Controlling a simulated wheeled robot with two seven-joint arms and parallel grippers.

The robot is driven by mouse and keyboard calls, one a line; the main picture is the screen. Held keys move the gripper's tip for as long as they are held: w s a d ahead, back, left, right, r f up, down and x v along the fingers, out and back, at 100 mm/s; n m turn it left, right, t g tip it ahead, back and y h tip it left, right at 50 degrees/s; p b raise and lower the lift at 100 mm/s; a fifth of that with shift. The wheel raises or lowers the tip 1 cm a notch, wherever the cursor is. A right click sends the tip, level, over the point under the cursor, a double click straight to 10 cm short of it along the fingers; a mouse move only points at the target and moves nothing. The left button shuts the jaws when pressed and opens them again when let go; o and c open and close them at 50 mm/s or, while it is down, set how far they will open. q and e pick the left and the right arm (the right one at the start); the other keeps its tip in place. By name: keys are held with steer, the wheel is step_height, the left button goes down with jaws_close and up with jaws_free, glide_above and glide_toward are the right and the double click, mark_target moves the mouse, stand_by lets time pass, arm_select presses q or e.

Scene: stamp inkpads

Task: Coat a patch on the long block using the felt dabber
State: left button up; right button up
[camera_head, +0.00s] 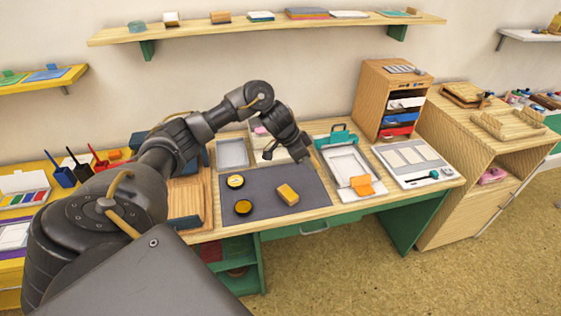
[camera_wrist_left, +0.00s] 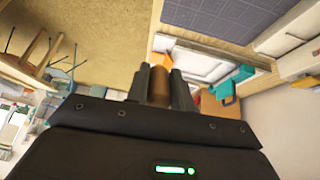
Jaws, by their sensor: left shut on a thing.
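My left gripper (camera_head: 302,155) is above the far right part of the grey mat (camera_head: 270,180). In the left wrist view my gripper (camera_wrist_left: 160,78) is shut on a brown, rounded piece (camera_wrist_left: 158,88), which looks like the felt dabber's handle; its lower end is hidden. A yellow block (camera_head: 288,194), seemingly the long block, lies on the mat nearer the front, apart from my gripper. Two round tins with yellow insides, one farther back (camera_head: 235,181) and one nearer (camera_head: 243,207), lie to its left. My right gripper is out of view.
A white tray (camera_head: 347,165) with an orange piece (camera_head: 362,185) and a teal piece (camera_head: 339,135) stands right of the mat. A pale board (camera_head: 412,162) lies farther right. A wooden drawer unit (camera_head: 378,100) stands behind. The mat's front right is clear.

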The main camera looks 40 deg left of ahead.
arm_select(q)
steer(key=s+a+f+n+b, duration=0.1)
steer(key=s+a+f+b, duration=0.1)
steer(key=a+f+b, duration=0.3)
steer(key=a+f, duration=0.4)
steer(key=shift+f+t+b, duration=0.2)
steer(key=shift+t+b, duration=0.2)
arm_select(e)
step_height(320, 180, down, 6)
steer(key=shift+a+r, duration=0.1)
arm_select(q)
steer(key=shift+s, duration=0.1)
